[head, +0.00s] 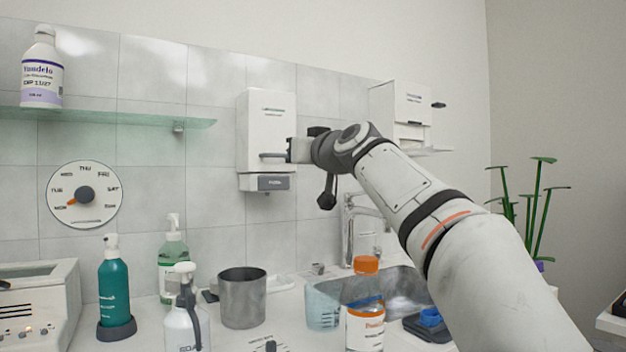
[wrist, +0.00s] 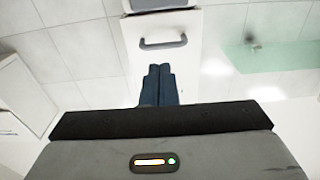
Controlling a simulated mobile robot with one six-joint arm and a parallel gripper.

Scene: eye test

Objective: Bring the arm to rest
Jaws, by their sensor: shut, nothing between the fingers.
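My gripper (head: 297,150) is raised in front of the tiled wall, at the white wall dispenser (head: 266,115). In the wrist view the two dark blue fingers (wrist: 159,72) lie side by side, closed together with nothing between them. They point at the front of the white dispenser (wrist: 205,60), below its grey handle (wrist: 162,42) in that picture. I cannot tell whether the fingertips touch the dispenser. My arm reaches in from the lower right.
A glass shelf (head: 110,118) with a white bottle (head: 42,75) is at left. Below stand a teal bottle (head: 114,285), a white spray bottle (head: 184,318), a grey metal cup (head: 242,300) and an orange-capped jar (head: 365,328). A faucet (head: 348,230) and sink (head: 400,285) lie under my arm.

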